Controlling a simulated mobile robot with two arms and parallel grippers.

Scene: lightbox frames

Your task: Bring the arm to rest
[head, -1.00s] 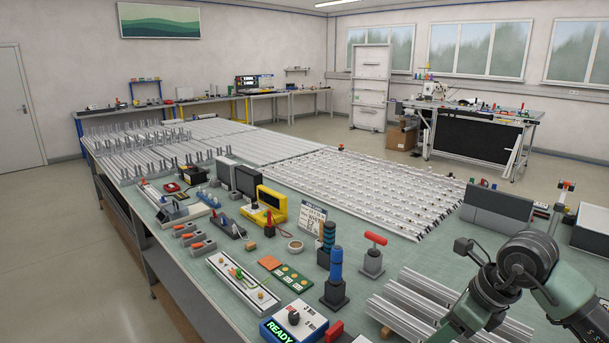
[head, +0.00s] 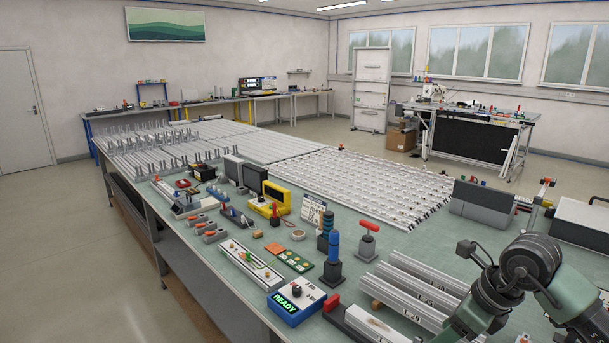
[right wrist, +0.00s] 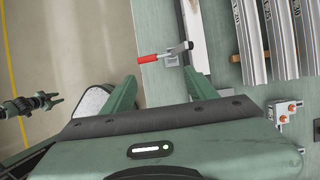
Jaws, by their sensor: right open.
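My right arm (head: 515,275) shows at the lower right of the head view, bent over the right end of the bench. Its gripper is out of that view. In the right wrist view my right gripper (right wrist: 163,88) is open, its two green fingers spread with nothing held between them. A red-handled clamp (right wrist: 160,58) lies beyond the fingertips at the bench edge. A dark claw-like part (right wrist: 32,103) at the left of the wrist view, over the floor, looks like my left gripper; its jaws are too small to read. No left arm shows in the head view.
The green bench (head: 345,270) carries aluminium profiles (head: 415,285), a blue box reading READY (head: 296,300), a blue-handled tool (head: 333,255) and a red-topped handle (head: 368,238). A grey box (head: 485,203) stands farther back. Open floor (head: 70,240) lies left of the bench.

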